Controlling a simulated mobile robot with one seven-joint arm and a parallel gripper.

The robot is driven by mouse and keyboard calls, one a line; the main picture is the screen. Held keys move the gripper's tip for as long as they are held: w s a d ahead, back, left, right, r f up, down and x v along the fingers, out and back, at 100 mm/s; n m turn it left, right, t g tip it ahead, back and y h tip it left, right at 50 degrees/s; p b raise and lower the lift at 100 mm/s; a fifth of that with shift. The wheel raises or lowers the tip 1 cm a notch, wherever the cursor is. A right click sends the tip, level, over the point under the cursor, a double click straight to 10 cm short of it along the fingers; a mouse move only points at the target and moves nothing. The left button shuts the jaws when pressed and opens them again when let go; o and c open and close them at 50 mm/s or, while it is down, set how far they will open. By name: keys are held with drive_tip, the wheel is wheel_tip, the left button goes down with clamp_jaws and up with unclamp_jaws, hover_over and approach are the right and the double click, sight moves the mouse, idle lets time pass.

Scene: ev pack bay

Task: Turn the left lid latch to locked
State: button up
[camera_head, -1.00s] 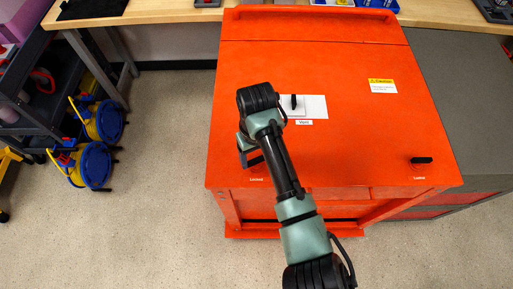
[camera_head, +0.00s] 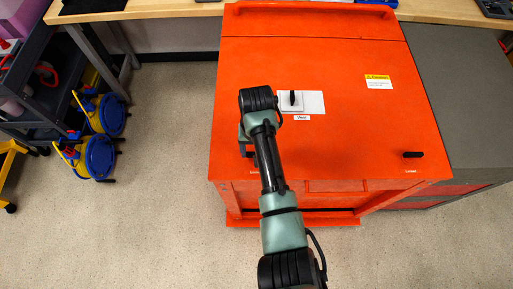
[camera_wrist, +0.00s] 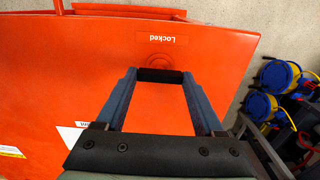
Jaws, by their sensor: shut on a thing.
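The left lid latch (camera_wrist: 160,75) is a short black handle on a round orange base near the edge of the orange lid (camera_wrist: 60,70). In the wrist view it lies crosswise, roughly in line with the "Locked" label (camera_wrist: 168,39) just beyond it. My gripper (camera_wrist: 160,77) is shut on the latch, one blue-grey finger at each end of it.
The right latch (camera_head: 413,154) is a black handle near the lid's front right corner. A black-handled vent knob (camera_head: 292,99) on a white plate stands close to my arm. Blue and yellow reels (camera_head: 100,157) sit on the floor at left. Open floor lies in front.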

drive_tip(key=o, duration=1.4)
wheel_tip(320, 180, up, 13)
drive_tip(key=shift+r+p, duration=0.1)
drive_tip(key=shift+p, duration=0.3)
